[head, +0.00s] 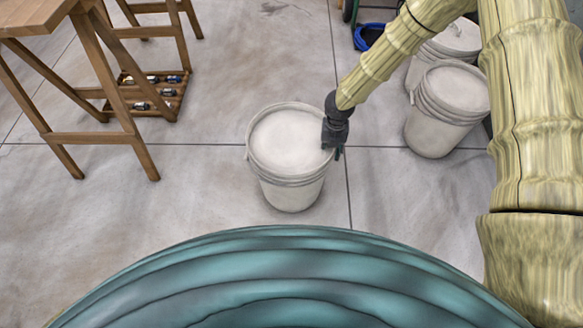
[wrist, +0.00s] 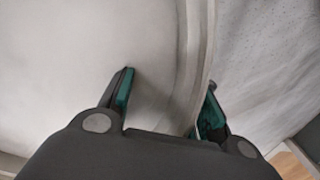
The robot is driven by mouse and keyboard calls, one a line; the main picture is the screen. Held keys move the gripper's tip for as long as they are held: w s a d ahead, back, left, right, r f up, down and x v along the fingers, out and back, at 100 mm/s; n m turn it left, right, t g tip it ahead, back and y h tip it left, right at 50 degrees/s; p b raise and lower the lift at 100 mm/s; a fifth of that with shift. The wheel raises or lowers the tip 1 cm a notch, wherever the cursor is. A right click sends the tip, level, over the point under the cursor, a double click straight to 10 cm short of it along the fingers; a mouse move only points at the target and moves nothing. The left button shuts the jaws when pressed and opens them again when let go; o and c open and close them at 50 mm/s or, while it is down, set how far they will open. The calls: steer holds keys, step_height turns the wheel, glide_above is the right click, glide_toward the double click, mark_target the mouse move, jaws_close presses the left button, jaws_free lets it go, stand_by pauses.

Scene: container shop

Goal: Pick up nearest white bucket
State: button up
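The nearest white bucket (head: 290,190) stands upright on the floor in the middle of the head view, with a pale top inside its rim. My gripper (head: 334,150) is at the right side of its rim, pointing down. In the wrist view my gripper (wrist: 170,98) is open, with its green-padded fingers apart. The bucket's rim (wrist: 198,60) runs between them, closer to the right finger. The left finger is over the bucket's pale top. Whether the right finger touches the rim, I cannot tell.
Two more white buckets stand at the right, one in front (head: 448,110) and one behind (head: 447,42). A wooden table (head: 95,75) is at the left, near a wooden crate of bottles (head: 150,92). A blue container (head: 369,36) lies at the back. Floor left of the bucket is clear.

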jaws_close()
